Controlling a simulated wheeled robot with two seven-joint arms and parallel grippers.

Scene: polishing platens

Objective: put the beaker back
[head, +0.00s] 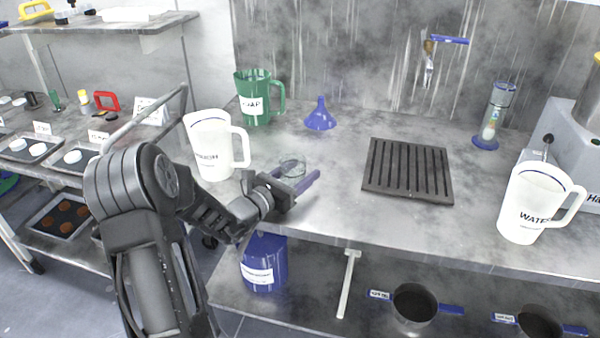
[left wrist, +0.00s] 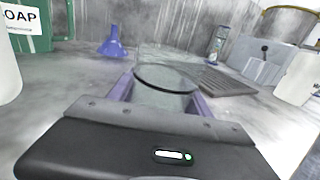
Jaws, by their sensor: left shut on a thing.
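A small clear glass beaker (head: 292,168) is at the front left of the steel counter. My left gripper (head: 305,180), with purple fingers, is shut around it. In the left wrist view the beaker (left wrist: 166,78) stands upright between the two fingers, its dark rim ring facing me. I cannot tell whether its base touches the counter. My right gripper is not in view.
A white pitcher (head: 214,146) stands close left of my gripper, with a green SOAP jug (head: 256,98) and a blue funnel (head: 320,115) behind. A dark slatted grate (head: 408,170), blue-based cylinder (head: 493,118) and WATER pitcher (head: 535,205) are to the right. Bare counter lies between gripper and grate.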

